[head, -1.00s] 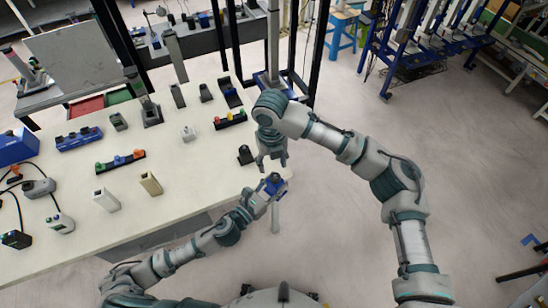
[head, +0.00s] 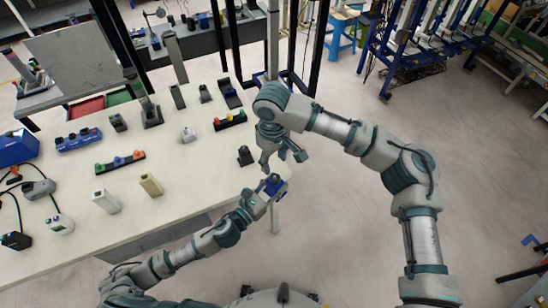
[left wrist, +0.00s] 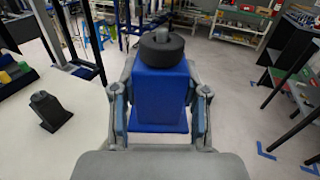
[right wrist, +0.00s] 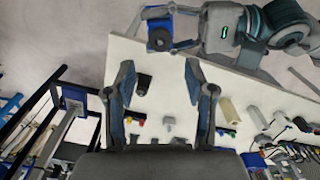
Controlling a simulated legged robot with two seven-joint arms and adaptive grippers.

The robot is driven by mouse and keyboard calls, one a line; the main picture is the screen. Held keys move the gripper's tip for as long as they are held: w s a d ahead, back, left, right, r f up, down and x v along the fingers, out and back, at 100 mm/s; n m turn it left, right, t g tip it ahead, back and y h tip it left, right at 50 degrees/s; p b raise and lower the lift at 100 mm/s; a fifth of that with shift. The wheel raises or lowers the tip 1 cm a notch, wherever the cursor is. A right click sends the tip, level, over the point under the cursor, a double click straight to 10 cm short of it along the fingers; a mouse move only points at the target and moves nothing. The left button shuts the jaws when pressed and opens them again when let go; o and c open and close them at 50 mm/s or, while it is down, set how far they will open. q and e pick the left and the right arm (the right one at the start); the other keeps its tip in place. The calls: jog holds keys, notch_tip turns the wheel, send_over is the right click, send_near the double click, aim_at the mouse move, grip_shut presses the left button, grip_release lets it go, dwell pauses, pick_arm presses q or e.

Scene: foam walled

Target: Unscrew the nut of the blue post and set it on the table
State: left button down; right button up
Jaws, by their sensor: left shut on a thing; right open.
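The blue post (head: 280,189) is a blue block held by my left gripper (head: 268,193) past the table's right edge. In the left wrist view, the blue post (left wrist: 160,95) stands upright between both fingers. The dark round nut (left wrist: 161,50) sits around the grey stud (left wrist: 161,34) on its top. The nut (right wrist: 159,39) also shows in the right wrist view, near the top. My right gripper (head: 283,158) is open and empty, above and apart from the nut. Its spread fingers also show in the right wrist view (right wrist: 158,75).
The white table (head: 195,160) lies to the left, with a small black stand (head: 245,155) near its right edge. A tray with coloured knobs (head: 230,120) and two upright blocks stand farther in. Bare table lies between them. Floor is open to the right.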

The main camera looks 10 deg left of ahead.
aim_at(275, 177)
jog(key=m, duration=0.3)
jog(key=shift+r+m, duration=0.15)
jog(key=shift+m, duration=0.25)
notch_tip(275, 177, down, 8)
jog(key=shift+s+d, duration=0.1)
jog(key=shift+d, duration=0.05)
